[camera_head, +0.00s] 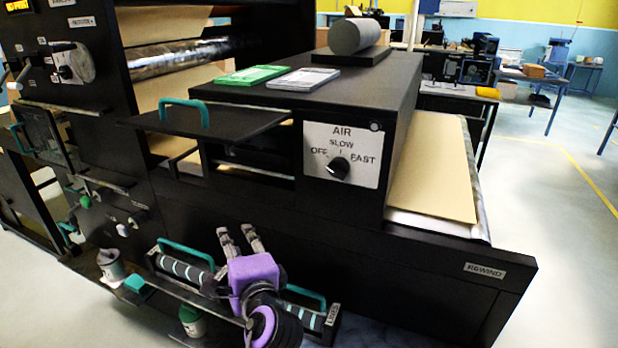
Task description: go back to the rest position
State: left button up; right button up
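The black machine has an AIR dial (339,168), an open flap with a teal handle (185,106), and kraft paper (432,175). Green (250,75) and grey (303,79) flat packs and a grey cylinder (354,36) are on top. Open floor (560,215) lies at right.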

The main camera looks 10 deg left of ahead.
pick_arm(q)
jog(key=w+d+f+n+t+h, duration=0.2)
jog(key=d+f+n+h, duration=0.1)
jog(key=d+f+h, duration=0.3)
jog(key=s+d+f+n+g+h+p, duration=0.1)
jog(key=s+d+f+n+h, duration=0.1)
jog(key=s+f, duration=0.25)
jog(key=s+d+f+n+h+p, duration=0.1)
jog(key=s+d+f, duration=0.2)
jog(key=s+f, duration=0.15)
jog(key=s+f+n+g+p, duration=0.1)
jog(key=s+f, duration=0.3)
jog(key=s, duration=0.5)
jog(key=s+a+f+n+g+h+p, duration=0.1)
jog(key=s+f, duration=0.4)
jog(key=s, duration=0.5)
jog(key=s+a+f+n+g+h+p, duration=0.1)
jog(key=s+f+n+g, duration=0.2)
jog(key=s, duration=0.6)
jog(key=shift+s+f+p, duration=0.25)
jog(key=shift+f+p, duration=0.1)
jog(key=shift+f, duration=0.6)
pick_arm(e)
jog(key=w+r+t, duration=0.2)
jog(key=w+r, duration=0.8)
jog(key=shift+d+r+t, duration=0.2)
jog(key=shift+d+t, duration=0.1)
jog(key=shift+d, duration=0.05)
